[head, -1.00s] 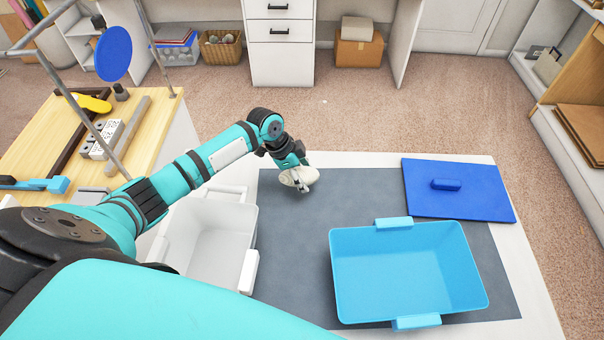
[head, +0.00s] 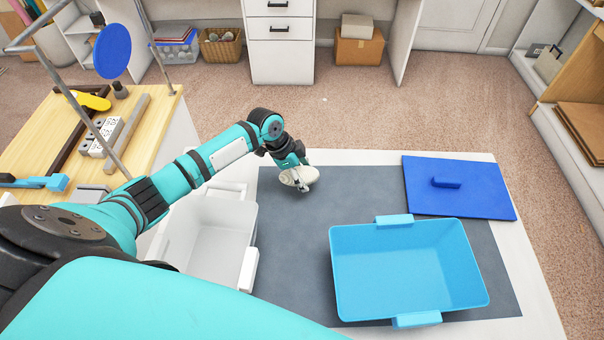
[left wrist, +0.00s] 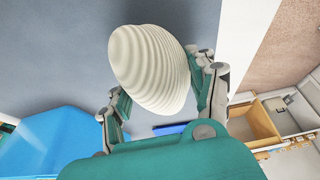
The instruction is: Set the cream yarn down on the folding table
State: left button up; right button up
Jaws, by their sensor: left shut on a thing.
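The cream yarn (head: 299,174) is a ribbed, off-white oval ball at the end of my left arm in the head view. It fills the middle of the left wrist view (left wrist: 148,70). My left gripper (head: 302,182) is shut on it, with a finger on each side in the left wrist view (left wrist: 160,95). The yarn is over the grey mat near the far left part of the white folding table (head: 345,158). I cannot tell whether it touches the mat. My right gripper is not in view.
A dark grey mat (head: 295,235) covers much of the table. A light blue bin (head: 405,270) stands at right front, a white bin (head: 215,240) at left. A blue lid (head: 475,190) lies at the far right. The mat between the bins is bare.

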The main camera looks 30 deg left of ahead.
pick_arm(q)
jog(key=shift+f+b, duration=0.4)
jog(key=shift+f, duration=0.3)
jog(key=shift+f, duration=0.15)
jog(key=shift+f+b, duration=0.3)
jog(key=shift+f, duration=0.25)
jog(key=shift+f, duration=0.1)
dwell(0.6)
jog(key=o, duration=1.5)
jog(key=shift+o, duration=0.2)
